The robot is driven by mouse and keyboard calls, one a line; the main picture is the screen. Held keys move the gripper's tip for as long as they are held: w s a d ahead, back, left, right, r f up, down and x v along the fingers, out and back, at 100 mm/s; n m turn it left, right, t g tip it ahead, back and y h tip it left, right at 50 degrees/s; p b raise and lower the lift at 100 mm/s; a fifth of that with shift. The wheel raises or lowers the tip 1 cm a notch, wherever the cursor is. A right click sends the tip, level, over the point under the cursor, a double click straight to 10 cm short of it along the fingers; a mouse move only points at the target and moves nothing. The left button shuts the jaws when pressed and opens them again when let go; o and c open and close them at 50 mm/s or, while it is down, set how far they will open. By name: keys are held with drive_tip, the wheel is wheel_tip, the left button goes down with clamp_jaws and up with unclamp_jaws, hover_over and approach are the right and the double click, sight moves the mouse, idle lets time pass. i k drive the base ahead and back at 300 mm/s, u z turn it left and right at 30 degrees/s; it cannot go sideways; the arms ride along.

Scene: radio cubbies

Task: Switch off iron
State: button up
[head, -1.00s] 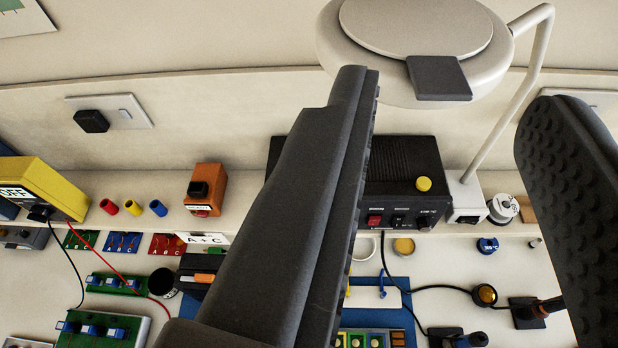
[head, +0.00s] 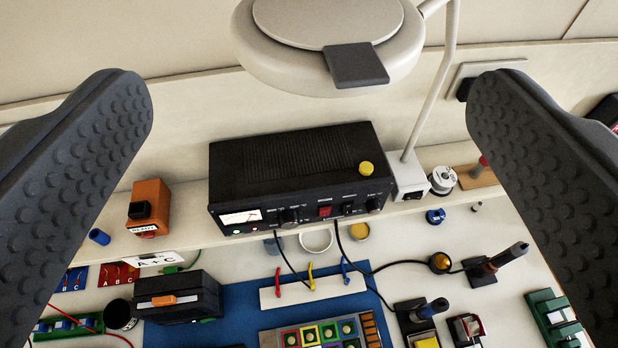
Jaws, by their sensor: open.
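A black box unit (head: 290,165) stands on the shelf, its front toward me. Its front has a lit meter (head: 240,216), a red switch (head: 325,211), dark knobs and small labels too blurred to read. Two pen-like tools that look like soldering irons sit at the lower right: one with a dark handle (head: 508,254) and one with a blue-black handle (head: 431,308). A black cable runs toward the dark-handled one. My gripper (head: 310,95) is open and empty, its fingers spread wide on either side of the view. It is apart from the unit.
A round lamp head (head: 325,55) hangs above the unit; its arm drops to a white base (head: 408,178) beside it. An orange box (head: 150,207) stands to the left. A black case (head: 178,296), a blue mat (head: 235,296) and several small parts fill the bench below.

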sight(323, 211)
drive_tip(key=z, duration=0.1)
drive_tip(key=k, duration=1.3)
drive_tip(key=u, duration=0.35)
drive_tip(key=i, duration=1)
drive_tip(key=u, duration=0.05)
